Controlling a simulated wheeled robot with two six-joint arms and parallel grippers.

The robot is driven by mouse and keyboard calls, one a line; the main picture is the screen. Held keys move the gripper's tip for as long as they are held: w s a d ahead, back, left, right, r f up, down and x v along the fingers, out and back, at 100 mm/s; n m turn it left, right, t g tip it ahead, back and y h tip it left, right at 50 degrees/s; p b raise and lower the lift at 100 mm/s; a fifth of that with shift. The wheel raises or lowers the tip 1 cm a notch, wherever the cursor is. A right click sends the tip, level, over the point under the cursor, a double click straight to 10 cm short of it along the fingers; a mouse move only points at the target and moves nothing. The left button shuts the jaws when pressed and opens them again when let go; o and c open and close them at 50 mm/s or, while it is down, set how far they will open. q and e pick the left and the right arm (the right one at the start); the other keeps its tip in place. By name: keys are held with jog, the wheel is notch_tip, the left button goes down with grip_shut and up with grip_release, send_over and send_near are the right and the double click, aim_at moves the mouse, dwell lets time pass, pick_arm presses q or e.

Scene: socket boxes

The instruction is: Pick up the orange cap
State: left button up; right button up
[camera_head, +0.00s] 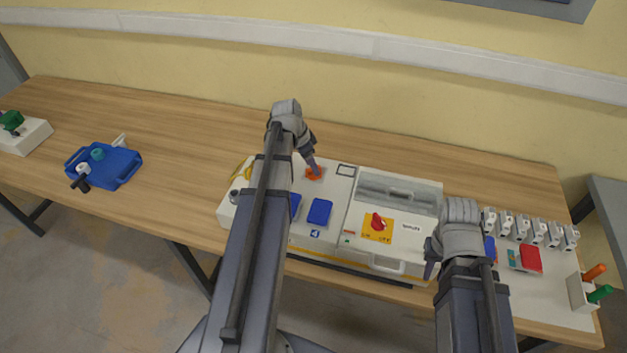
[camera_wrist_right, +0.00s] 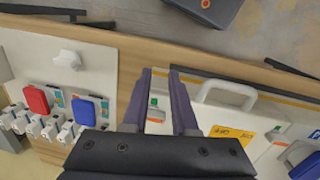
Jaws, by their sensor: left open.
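The orange cap (camera_head: 314,174) lies on the white panel of the socket box, near its back edge, in the head view. My left gripper (camera_head: 313,166) points down right at the cap and partly covers it; I cannot tell whether its fingers touch the cap. My right gripper (camera_head: 430,269) hangs by the right end of the box, apart from the cap. In the right wrist view its two fingers (camera_wrist_right: 160,74) stand apart with nothing held between them.
The box (camera_head: 347,218) carries blue covers (camera_head: 320,211) and a red rotary switch (camera_head: 378,222). A blue tray (camera_head: 122,168) lies at left. At right are several grey-white modules (camera_head: 537,232), a red cover (camera_head: 531,258) and a holder (camera_head: 580,293) with orange and green handles. The table behind is clear.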

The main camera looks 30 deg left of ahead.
pick_arm(q)
jog(key=shift+b+x, duration=0.3)
jog(key=shift+x, duration=0.55)
jog(key=shift+r, duration=0.1)
grip_shut()
